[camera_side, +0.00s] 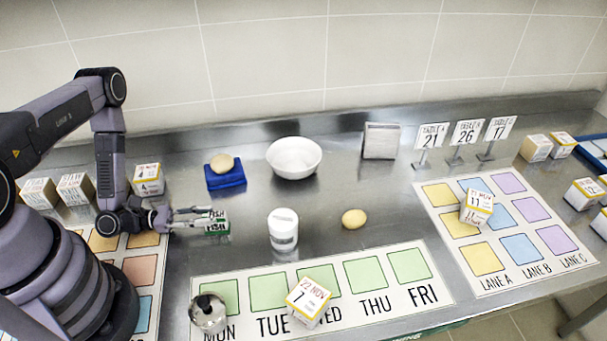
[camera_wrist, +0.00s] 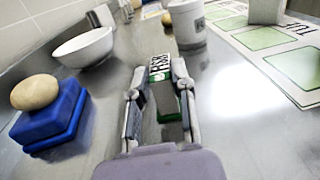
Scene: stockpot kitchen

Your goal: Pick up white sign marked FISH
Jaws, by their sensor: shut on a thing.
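The white sign marked FISH (camera_side: 217,214) has a green lower part and is at the left of the steel counter in the side view. It also shows in the wrist view (camera_wrist: 160,64), with its lettering turned sideways. My gripper (camera_side: 203,217) is shut on the sign, one finger on each side of it. In the wrist view my gripper (camera_wrist: 159,80) reaches forward along the counter with the sign between its fingertips. I cannot tell whether the sign touches the counter.
A white jar (camera_side: 283,232) stands right of the sign. A blue block with a potato-like item (camera_side: 222,163) and a white bowl (camera_side: 294,158) are behind. The weekday mat (camera_side: 240,318) lies in front. A yellow item (camera_side: 354,219) lies further right.

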